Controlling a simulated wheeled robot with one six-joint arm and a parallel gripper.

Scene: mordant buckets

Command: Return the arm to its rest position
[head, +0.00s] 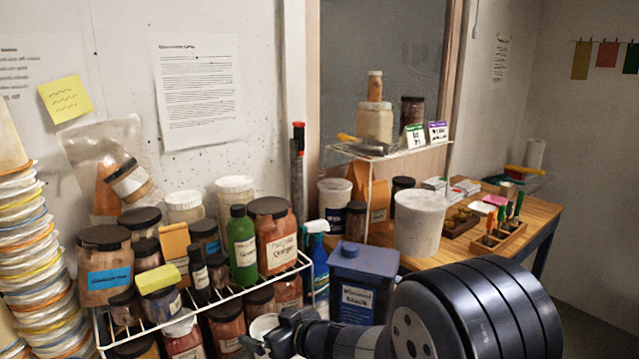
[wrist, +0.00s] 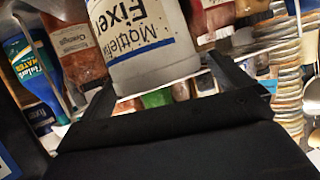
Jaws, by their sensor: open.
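My gripper (head: 268,338) is low at the bottom of the head view, in front of the wire rack, with my dark arm link large at the lower right. In the wrist view my gripper (wrist: 163,75) is open, its two black fingers apart. A white tub with a blue stripe and black "Fixer" lettering (wrist: 150,45) shows beyond and between the fingers. I cannot tell whether they touch it. In the head view a white rim (head: 262,324) shows just behind my gripper; most of that container is hidden.
A white wire rack (head: 240,296) holds several jars and a green bottle (head: 242,245). A blue canister (head: 362,282) and spray bottle (head: 316,262) stand close to my arm. Stacked tubs (head: 30,265) rise at left. A wooden table (head: 540,212) carries a white bucket (head: 420,222).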

